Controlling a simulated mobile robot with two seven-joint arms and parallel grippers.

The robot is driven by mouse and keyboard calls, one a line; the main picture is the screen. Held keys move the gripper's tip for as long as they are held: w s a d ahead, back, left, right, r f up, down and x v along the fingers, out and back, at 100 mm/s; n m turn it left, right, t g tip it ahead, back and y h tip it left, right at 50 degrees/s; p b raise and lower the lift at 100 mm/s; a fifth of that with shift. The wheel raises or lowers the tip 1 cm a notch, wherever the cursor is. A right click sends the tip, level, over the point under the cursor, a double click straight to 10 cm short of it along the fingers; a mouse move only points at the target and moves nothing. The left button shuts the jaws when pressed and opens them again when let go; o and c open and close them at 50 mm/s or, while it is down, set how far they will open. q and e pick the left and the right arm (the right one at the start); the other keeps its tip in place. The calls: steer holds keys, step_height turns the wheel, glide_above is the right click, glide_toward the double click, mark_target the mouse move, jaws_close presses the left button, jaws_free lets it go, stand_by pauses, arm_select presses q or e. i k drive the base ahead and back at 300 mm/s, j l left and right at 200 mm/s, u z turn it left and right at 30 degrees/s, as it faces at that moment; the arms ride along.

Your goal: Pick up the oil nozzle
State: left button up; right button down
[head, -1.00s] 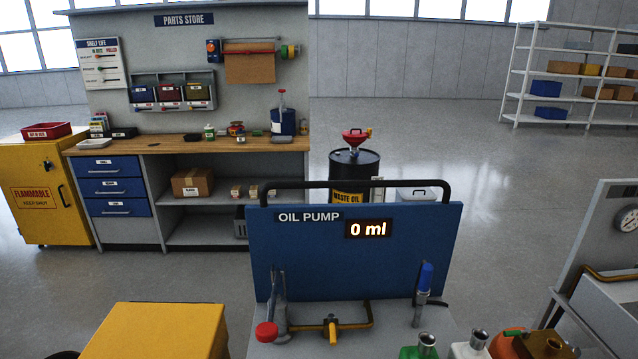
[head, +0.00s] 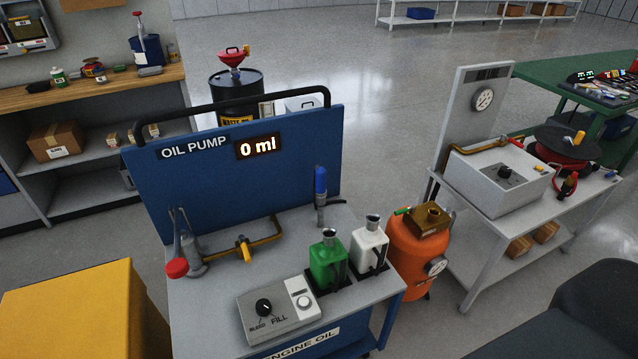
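A slim upright piece with a blue grip (head: 320,185), which looks like the oil nozzle, stands at the right rear of the oil pump cart's grey top (head: 205,290). Its grey lower end meets a holder there; how it is seated is too small to tell. Behind it rises the blue OIL PUMP panel (head: 290,185), whose display (head: 258,147) reads 0 ml. Neither of my grippers is in view.
A lever with a red knob (head: 177,267), a brass pipe (head: 245,250), a control box (head: 278,312) and green (head: 328,265) and white (head: 369,248) jugs share the cart. An orange tank (head: 415,255) stands right. A yellow box (head: 80,310) is at left.

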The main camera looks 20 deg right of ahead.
mark_target(320, 190)
steer(key=l+u, duration=0.25)
steer(key=u, duration=0.15)
steer(key=l+u, duration=0.2)
steer(key=u, duration=0.2)
steer(key=l+u, duration=0.25)
steer(key=u, duration=0.15)
steer(key=k+l+u, duration=0.2)
steer(key=l, duration=0.2)
steer(key=k+l+u, duration=0.2)
steer(key=l, duration=0.2)
steer(key=k+l, duration=0.25)
steer(key=l, duration=0.2)
steer(key=k+l+u, duration=0.1)
steer(key=k+l, duration=0.15)
steer(key=l, duration=0.2)
steer(key=k+l, duration=0.25)
steer(key=l, duration=0.2)
